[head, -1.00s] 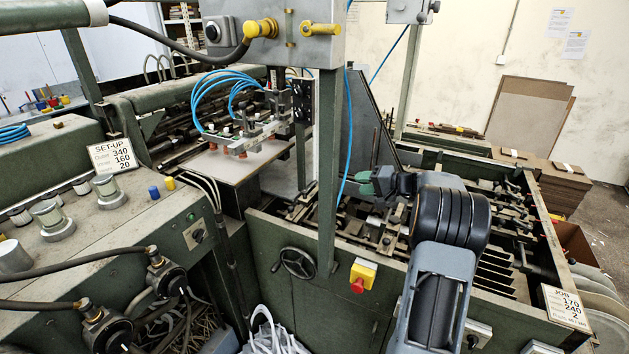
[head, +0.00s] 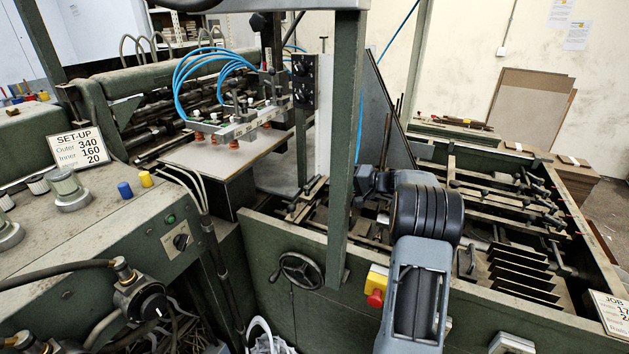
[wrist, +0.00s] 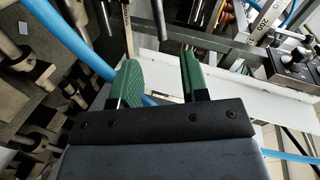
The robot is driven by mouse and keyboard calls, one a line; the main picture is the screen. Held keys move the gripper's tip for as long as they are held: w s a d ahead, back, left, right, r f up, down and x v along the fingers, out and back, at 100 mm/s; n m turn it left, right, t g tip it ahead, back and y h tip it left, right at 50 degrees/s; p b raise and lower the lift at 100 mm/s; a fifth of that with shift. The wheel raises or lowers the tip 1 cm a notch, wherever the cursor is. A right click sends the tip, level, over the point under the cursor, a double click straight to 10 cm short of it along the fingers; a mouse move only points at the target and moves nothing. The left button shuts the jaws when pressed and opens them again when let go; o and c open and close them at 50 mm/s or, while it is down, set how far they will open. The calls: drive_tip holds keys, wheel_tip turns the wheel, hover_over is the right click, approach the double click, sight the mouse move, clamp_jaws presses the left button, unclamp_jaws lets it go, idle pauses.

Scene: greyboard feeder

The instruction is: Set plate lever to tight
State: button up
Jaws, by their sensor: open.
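I cannot clearly pick out the plate lever or its setting in either view. My gripper (wrist: 158,72) shows in the wrist view with its two green fingers spread and nothing between them. In the head view the fingers are hidden behind the green upright post (head: 347,140), and my arm reaches in from the right of that post over the feeder. A tall grey plate (head: 378,125) stands upright just behind the post. In the wrist view a white strip (wrist: 235,85) lies beyond the fingers, and a blue hose (wrist: 75,42) passes behind the left finger.
Blue hoses (head: 190,80) loop above the suction bar at the left. A handwheel (head: 300,271) and a red stop button (head: 375,299) are on the green front panel. A black knob (wrist: 298,56) shows at the wrist view's right. Rods and slats crowd the feeder bed.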

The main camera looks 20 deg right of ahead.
sight(316, 178)
drive_tip(key=p+x, duration=0.3)
drive_tip(key=x, duration=0.7)
drive_tip(key=shift+w+a+f, duration=0.15)
drive_tip(key=shift+w, duration=0.15)
clamp_jaws()
